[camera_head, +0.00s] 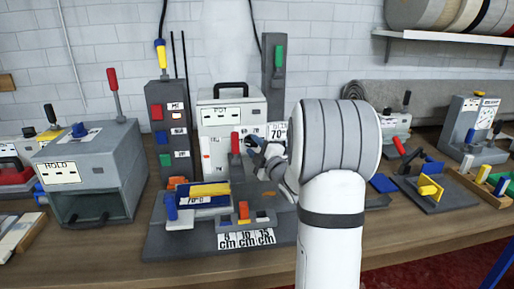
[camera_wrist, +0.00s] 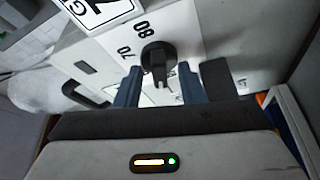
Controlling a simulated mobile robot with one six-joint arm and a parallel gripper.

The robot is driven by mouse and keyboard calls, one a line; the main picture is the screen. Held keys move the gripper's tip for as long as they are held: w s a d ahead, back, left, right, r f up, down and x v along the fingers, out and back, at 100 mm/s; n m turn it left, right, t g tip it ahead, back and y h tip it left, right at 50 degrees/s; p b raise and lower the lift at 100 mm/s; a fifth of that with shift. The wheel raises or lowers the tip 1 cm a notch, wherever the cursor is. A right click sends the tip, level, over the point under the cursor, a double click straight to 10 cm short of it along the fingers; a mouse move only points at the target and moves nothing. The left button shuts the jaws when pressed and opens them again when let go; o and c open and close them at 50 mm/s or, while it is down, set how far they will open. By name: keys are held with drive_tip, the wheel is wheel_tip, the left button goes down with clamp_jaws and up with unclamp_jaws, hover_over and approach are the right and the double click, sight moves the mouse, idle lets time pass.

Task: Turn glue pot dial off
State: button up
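The glue pot (camera_head: 217,93) is a pale grey box marked POT with a black top handle, at the centre of the bench in the head view. Its black round dial (camera_wrist: 158,55) shows in the wrist view, with a raised grip bar and the printed numbers 70 and 80 beside it. My gripper (camera_wrist: 159,74) is open, with one blue finger on each side of the dial's bar and a gap visible on both sides. In the head view my gripper (camera_head: 257,146) is at the pot's front right, and I cannot make out the dial there.
A red-handled lever (camera_head: 235,143) stands just left of my gripper. A grey HOLD box (camera_head: 115,165) stands further left.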

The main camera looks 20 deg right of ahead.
clamp_jaws()
drive_tip(key=shift+f+b, duration=0.1)
drive_tip(key=shift+b, duration=0.2)
drive_tip(key=n+g+b, duration=0.1)
drive_tip(key=n+b, duration=0.1)
drive_tip(key=b, duration=0.2)
drive_tip(key=shift+n, duration=0.4)
drive_tip(key=shift+r+n+b, duration=0.2)
drive_tip(key=shift+n+b, duration=0.3)
drive_tip(key=shift+o, duration=0.3)
unclamp_jaws()
